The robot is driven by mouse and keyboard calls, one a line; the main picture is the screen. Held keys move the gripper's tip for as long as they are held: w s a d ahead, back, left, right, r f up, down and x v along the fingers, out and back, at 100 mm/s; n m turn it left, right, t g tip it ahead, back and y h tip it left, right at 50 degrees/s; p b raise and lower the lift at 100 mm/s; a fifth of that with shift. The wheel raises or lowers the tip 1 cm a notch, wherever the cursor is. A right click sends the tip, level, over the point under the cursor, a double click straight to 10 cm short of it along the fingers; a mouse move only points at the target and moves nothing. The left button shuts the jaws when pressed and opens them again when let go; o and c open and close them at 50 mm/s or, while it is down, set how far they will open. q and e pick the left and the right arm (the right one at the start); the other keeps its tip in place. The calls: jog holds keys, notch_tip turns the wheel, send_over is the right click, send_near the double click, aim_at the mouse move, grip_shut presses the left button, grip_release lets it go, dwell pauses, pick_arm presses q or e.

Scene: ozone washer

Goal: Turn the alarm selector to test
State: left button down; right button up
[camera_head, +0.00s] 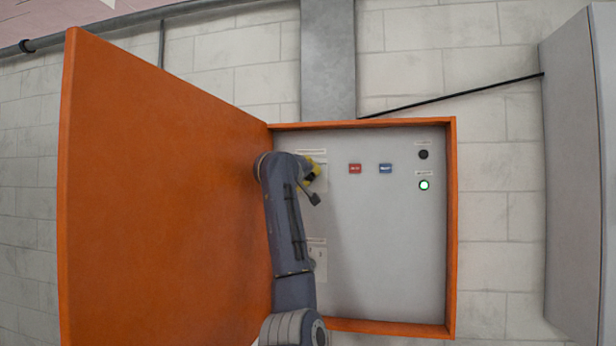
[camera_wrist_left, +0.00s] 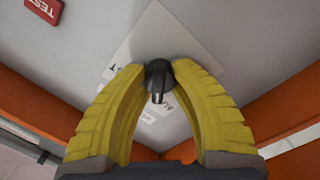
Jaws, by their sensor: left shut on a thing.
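The alarm selector is a black rotary knob (camera_wrist_left: 158,78) on a white label plate (camera_wrist_left: 180,35) in the left wrist view. My left gripper (camera_wrist_left: 158,80) has its yellow fingers on either side of the knob, shut on it. Part of the label lettering shows around the fingers, but the knob's exact setting is hard to read. In the head view my left gripper (camera_head: 312,172) is at the upper left of the grey panel (camera_head: 370,250), and it hides the knob there. My right gripper is not in view.
An orange door (camera_head: 160,190) stands open left of the orange-framed box. The panel carries a red tag (camera_head: 355,169), a blue tag (camera_head: 385,168), a black round button (camera_head: 423,154) and a lit green lamp (camera_head: 424,185). A grey cabinet (camera_head: 575,180) stands at the right.

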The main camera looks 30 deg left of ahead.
pick_arm(q)
jog(key=m, duration=0.4)
jog(key=shift+r, duration=0.1)
jog(key=m, duration=0.3)
jog(key=shift+m+g, duration=0.4)
jog(key=m, duration=0.4)
jog(key=shift+r+y, duration=0.1)
jog(key=shift+y, duration=0.3)
jog(key=shift+d+m+g+y, duration=0.15)
jog(key=shift+m+g+y, duration=0.15)
jog(key=shift+m, duration=1.1)
jog(key=shift+r+m, duration=0.1)
jog(key=shift+m, duration=0.2)
jog(key=c, duration=1)
grip_release()
jog(key=shift+w, duration=0.1)
jog(key=shift+d, duration=0.1)
jog(key=v, duration=1.2)
